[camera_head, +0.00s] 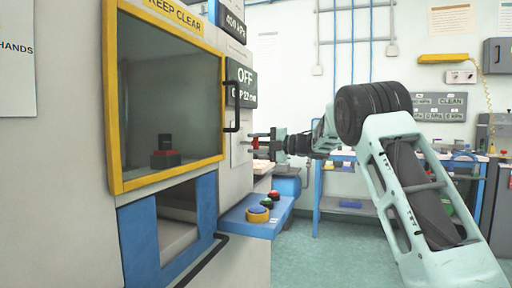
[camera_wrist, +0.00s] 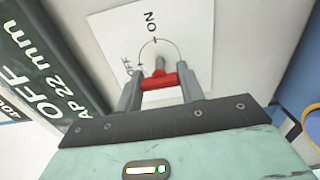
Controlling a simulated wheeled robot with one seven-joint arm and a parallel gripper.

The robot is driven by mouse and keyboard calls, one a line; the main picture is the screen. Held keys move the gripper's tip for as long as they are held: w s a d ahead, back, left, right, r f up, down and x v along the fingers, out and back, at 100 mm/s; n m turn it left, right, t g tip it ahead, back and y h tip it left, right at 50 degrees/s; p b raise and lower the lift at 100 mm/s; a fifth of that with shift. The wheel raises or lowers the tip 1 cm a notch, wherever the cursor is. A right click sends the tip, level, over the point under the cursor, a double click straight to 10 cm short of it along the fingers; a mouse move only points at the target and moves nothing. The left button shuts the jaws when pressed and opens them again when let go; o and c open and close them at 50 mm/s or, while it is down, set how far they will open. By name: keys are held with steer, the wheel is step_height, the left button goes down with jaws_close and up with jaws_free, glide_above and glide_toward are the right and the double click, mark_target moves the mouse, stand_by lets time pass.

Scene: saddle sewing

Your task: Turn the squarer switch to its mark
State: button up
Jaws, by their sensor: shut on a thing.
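The switch has a red handle (camera_wrist: 160,81) on a small grey stem, mounted on a white plate (camera_wrist: 196,38) marked ON at the top and OFF at the left, with a thin arc between the marks. My gripper (camera_wrist: 162,88) is shut on the red handle, one finger on each side. The handle lies across between the fingers, and exactly which mark it points to is hard to tell. In the head view my gripper (camera_head: 261,144) reaches left to the machine's side panel, where a bit of red shows between the fingers.
The machine has a yellow-framed window (camera_head: 220,100), a black door handle (camera_head: 233,107) and an OFF sign (camera_head: 243,85) beside the switch. A blue button box (camera_head: 240,226) juts out below my gripper. A blue-framed bench (camera_head: 345,210) stands behind, with open floor before it.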

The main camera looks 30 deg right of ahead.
steer(key=shift+f, duration=0.1)
steer(key=shift+c, duration=0.2)
steer(key=o, duration=1)
steer(key=v, duration=1.7)
steer(key=shift+s+d, duration=0.2)
